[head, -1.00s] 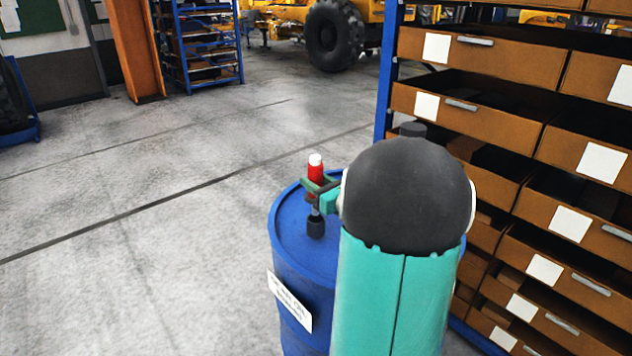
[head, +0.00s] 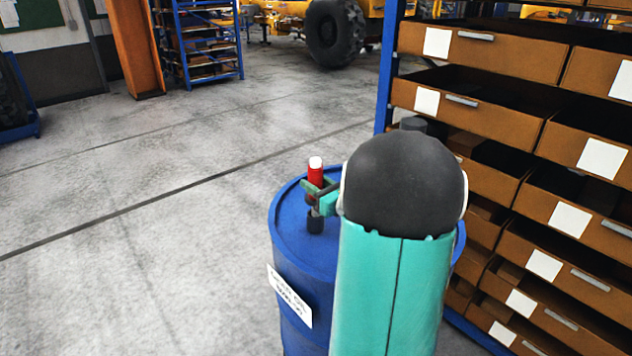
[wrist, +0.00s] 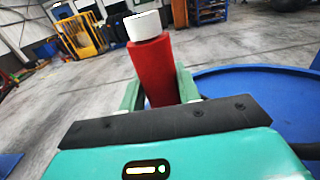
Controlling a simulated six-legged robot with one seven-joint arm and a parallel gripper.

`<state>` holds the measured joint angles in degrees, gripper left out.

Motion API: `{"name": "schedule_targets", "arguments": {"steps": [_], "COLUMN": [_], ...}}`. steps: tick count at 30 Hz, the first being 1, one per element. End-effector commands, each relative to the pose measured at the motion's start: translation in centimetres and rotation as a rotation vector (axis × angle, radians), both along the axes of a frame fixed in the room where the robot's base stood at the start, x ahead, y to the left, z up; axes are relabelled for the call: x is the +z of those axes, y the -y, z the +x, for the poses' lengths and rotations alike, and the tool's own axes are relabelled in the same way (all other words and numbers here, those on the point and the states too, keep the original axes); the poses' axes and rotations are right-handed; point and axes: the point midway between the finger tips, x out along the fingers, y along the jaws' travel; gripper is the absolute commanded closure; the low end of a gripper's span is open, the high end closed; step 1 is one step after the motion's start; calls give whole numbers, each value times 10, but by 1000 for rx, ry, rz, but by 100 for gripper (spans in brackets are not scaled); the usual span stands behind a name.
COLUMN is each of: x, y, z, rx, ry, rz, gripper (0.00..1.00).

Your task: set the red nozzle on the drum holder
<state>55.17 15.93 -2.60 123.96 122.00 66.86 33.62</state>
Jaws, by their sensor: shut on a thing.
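The red nozzle (head: 315,175) with a white tip stands roughly upright above the top of the blue drum (head: 288,226). My gripper (head: 317,190) is shut on it, with its teal fingers around the nozzle's lower part. In the wrist view the nozzle (wrist: 154,72) shows between the fingers, with the drum top (wrist: 250,90) behind and to the right. A dark holder (head: 315,223) on the drum top is directly below the nozzle in the head view. The nozzle's bottom end is hidden by my gripper, so I cannot tell whether it touches the holder.
A shelf rack with brown drawers (head: 490,105) stands close on the right, several drawers pulled out. My arm covers the right part of the drum. Open concrete floor (head: 130,210) lies to the left. A blue rack (head: 205,45) and a vehicle wheel (head: 335,32) are far back.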

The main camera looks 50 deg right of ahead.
Motion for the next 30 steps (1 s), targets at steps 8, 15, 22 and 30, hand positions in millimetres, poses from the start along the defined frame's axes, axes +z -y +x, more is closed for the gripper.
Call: {"name": "schedule_targets", "arguments": {"steps": [8, 15, 22, 30], "x": [-5, -10, -16, -21], "y": [0, 0, 0, 0], "z": [0, 0, 0, 0], "rx": [0, 0, 0, 0], "ry": [2, 2, 2, 2], "rz": [0, 0, 0, 0], "gripper": [86, 86, 86, 86]}}
